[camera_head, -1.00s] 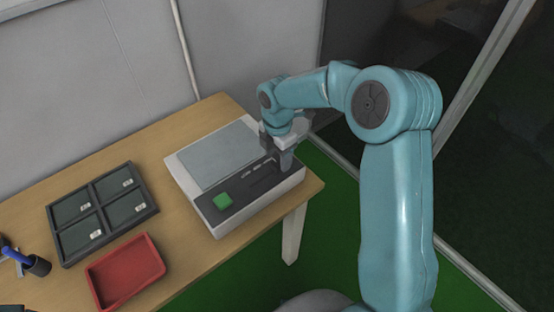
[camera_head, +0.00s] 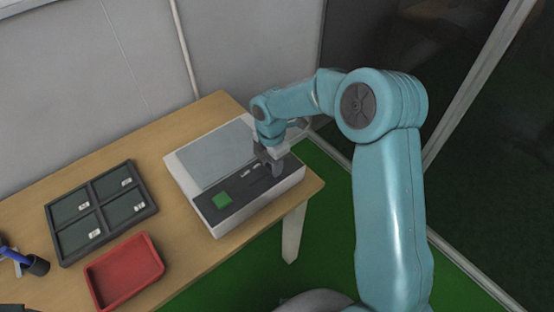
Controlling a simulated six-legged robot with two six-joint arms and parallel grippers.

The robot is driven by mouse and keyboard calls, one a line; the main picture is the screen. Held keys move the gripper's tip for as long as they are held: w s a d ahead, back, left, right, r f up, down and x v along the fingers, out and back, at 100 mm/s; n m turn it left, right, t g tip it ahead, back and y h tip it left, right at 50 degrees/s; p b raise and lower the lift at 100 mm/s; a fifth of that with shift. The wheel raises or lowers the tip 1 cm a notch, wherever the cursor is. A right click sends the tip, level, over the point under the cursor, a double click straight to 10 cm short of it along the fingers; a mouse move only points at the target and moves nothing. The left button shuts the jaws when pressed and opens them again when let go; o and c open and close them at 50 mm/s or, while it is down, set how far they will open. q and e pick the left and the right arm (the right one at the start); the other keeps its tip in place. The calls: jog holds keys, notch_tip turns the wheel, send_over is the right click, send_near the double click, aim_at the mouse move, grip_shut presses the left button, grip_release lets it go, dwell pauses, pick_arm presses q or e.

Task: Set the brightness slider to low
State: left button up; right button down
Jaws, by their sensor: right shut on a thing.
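A white device box (camera_head: 230,226) stands on the wooden table, with a grey panel (camera_head: 218,155) on top and a dark control strip (camera_head: 236,200) along its front. A green button (camera_head: 222,200) sits at the strip's left end. A dark slider slot (camera_head: 259,187) runs along the strip to the right of the button. My right gripper (camera_head: 272,172) points down over the right part of the strip. It is shut on the slider knob, which the fingers hide. My left gripper is not in view.
A dark four-compartment tray (camera_head: 101,209) with small pale-labelled pieces lies to the left on the table (camera_head: 178,242). A red tray (camera_head: 124,271) is in front of it. The wall is behind.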

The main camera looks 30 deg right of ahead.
aim_at(253, 183)
jog(key=a, duration=0.6)
jog(key=shift+s+a+r+b, duration=0.1)
jog(key=shift+s+a+b, duration=0.1)
jog(key=shift+a+b, duration=0.1)
jog(key=c, duration=1.1)
grip_release()
jog(key=o, duration=0.4)
jog(key=shift+a, duration=0.15)
jog(key=shift+s+a+r, duration=0.1)
jog(key=shift+d, duration=0.2)
notch_tip(253, 183, up, 16)
jog(key=shift+a+r+p, duration=0.15)
jog(key=shift+p, duration=0.2)
